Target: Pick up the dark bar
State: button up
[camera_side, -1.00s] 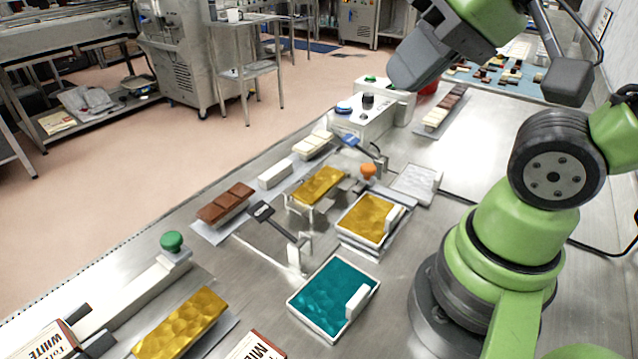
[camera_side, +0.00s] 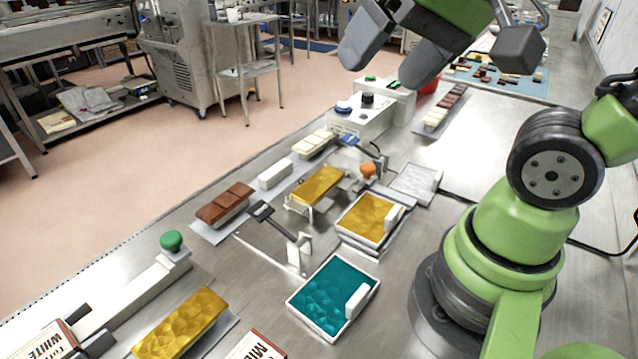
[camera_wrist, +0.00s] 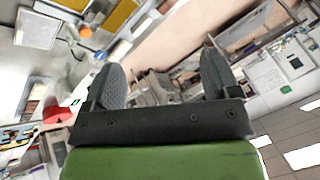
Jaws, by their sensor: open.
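My gripper (camera_side: 383,70) is raised high at the top of the side view, with its two grey fingers apart and nothing between them. Its fingers also show apart in the wrist view (camera_wrist: 160,70). A dark brown segmented piece (camera_side: 454,95) lies on a pale tray (camera_side: 428,132) on the bench, to the right of and below the gripper in the picture, with a cream piece in front of it. A lighter brown bar (camera_side: 224,203) lies on another pale sheet at the left. I cannot tell for sure which is the dark bar.
A control box (camera_side: 362,120) with a blue button stands below the gripper. White bars (camera_side: 312,143), gold moulds (camera_side: 367,217) and a teal mould (camera_side: 333,295) fill the middle bench. A red bowl (camera_side: 430,87) is near the dark piece. Bench right of the tray is clear.

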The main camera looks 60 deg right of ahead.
jog(key=w+d+f+m+g+h, duration=0.1)
jog(key=w+d+f+m+g, duration=0.15)
jog(key=w+m, duration=0.4)
jog(key=m+g, duration=0.4)
jog(key=m, duration=0.2)
send_over(319, 182)
jog(key=shift+h, duration=0.3)
notch_tip(319, 182, down, 19)
jog(key=shift+a+f, duration=0.1)
jog(key=shift+a, duration=0.05)
notch_tip(319, 182, down, 6)
jog(key=shift+r, duration=0.2)
jog(key=shift+c, duration=0.2)
jog(key=c, duration=1)
jog(key=shift+r, duration=0.1)
jog(key=shift+c, duration=0.2)
